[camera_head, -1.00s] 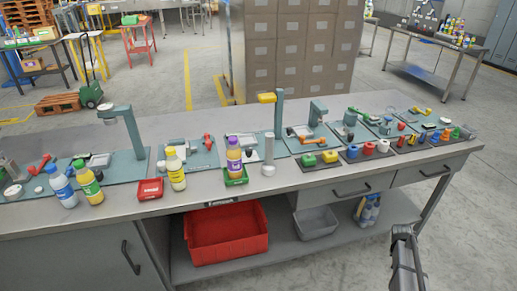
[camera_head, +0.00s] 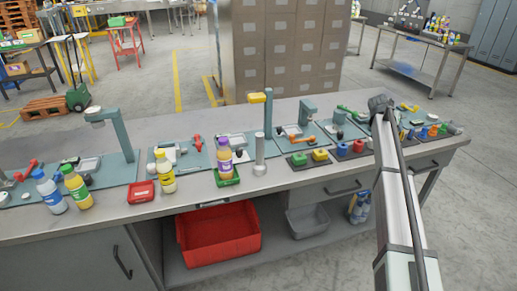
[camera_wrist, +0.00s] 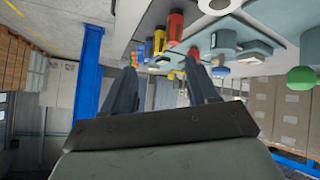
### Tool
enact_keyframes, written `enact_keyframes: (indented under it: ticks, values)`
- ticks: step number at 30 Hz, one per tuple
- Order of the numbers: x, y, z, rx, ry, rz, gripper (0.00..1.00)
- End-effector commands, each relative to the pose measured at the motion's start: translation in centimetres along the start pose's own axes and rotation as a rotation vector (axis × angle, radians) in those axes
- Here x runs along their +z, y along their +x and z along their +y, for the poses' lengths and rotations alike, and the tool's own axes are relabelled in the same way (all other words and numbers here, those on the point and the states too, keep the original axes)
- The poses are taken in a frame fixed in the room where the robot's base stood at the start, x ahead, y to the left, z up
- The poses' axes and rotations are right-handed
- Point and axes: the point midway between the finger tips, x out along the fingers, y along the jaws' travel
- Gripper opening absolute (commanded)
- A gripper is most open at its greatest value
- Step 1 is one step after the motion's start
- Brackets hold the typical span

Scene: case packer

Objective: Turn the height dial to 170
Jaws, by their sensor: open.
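I cannot make out a height dial or its numbers in either view. A tall grey-blue post with a yellow head (camera_head: 257,97) stands on a teal plate at the middle of the bench. My gripper (camera_head: 380,104) is at the right part of the bench in the head view, seen from behind, and hides some small parts there. In the wrist view its two fingers (camera_wrist: 160,72) are apart with nothing between them. Red, yellow and blue parts (camera_wrist: 172,32) lie beyond the fingertips, and a green knob (camera_wrist: 300,77) is at the right.
The workbench (camera_head: 330,187) holds several fixtures in a row. Bottles (camera_head: 165,172), a red tray (camera_head: 141,192) and a green tray (camera_head: 226,178) stand along its front left. A red bin (camera_head: 218,235) and a grey bin (camera_head: 314,222) sit on the lower shelf. Stacked cartons (camera_head: 270,50) stand behind.

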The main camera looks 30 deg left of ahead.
Motion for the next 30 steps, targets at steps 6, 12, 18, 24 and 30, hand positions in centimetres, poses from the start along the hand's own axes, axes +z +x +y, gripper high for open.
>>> enact_keyframes:
  ticks: [6,12,18,24,30]
  values:
    - [2.1,-8.2,-12.8,-0.117,0.115,-0.163,0.59]
    - [6.0,-16.8,-23.0,-0.193,0.182,-0.344,0.59]
    - [10.8,-26.9,-31.8,-0.235,0.206,-0.536,0.59]
    - [15.6,-36.5,-37.9,-0.241,0.194,-0.704,0.59]
    - [18.5,-42.2,-40.5,-0.230,0.177,-0.796,0.59]
